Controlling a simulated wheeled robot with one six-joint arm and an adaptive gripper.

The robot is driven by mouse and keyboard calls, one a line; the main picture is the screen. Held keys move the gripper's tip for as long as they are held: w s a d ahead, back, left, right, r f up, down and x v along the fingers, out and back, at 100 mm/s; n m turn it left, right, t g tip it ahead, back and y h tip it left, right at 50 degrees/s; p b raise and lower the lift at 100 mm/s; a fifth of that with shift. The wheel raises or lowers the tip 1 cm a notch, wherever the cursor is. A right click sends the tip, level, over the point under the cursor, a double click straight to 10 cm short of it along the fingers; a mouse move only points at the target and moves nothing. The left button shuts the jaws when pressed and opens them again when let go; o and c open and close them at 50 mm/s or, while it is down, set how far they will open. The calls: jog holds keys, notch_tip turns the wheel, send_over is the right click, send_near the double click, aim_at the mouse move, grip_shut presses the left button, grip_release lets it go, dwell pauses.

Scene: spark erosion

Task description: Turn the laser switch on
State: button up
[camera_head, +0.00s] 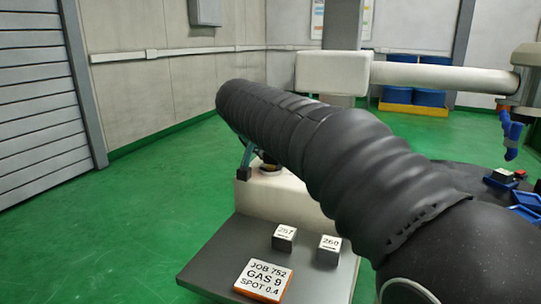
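My arm in its black ribbed sleeve crosses the middle of the view. Only a small part of my gripper (245,165) shows below the sleeve's far end, a dark fingertip with a bluish link. It is at the left end of a cream box (285,205) at the back of a dark grey table. A small round dark fitting with a brassy edge (268,167) sits on top of the box, just right of the fingertip. It may be the laser switch, but its setting cannot be read. The sleeve hides the rest of the gripper and the box's right part.
Two cubes marked 267 (284,238) and 260 (329,249) and a sign reading JOB 752, GAS 9, SPOT 0.4 (263,281) are on the grey table (215,262). A cream machine arm (440,77) with a blue nozzle (511,138) is at right. Green floor is clear at left.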

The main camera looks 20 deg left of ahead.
jog(key=shift+f, duration=0.1)
dwell(0.3)
jog(key=o, duration=1.2)
jog(key=shift+c, duration=0.2)
jog(key=v, duration=1.2)
jog(key=shift+a, duration=0.25)
jog(key=shift+d, duration=0.1)
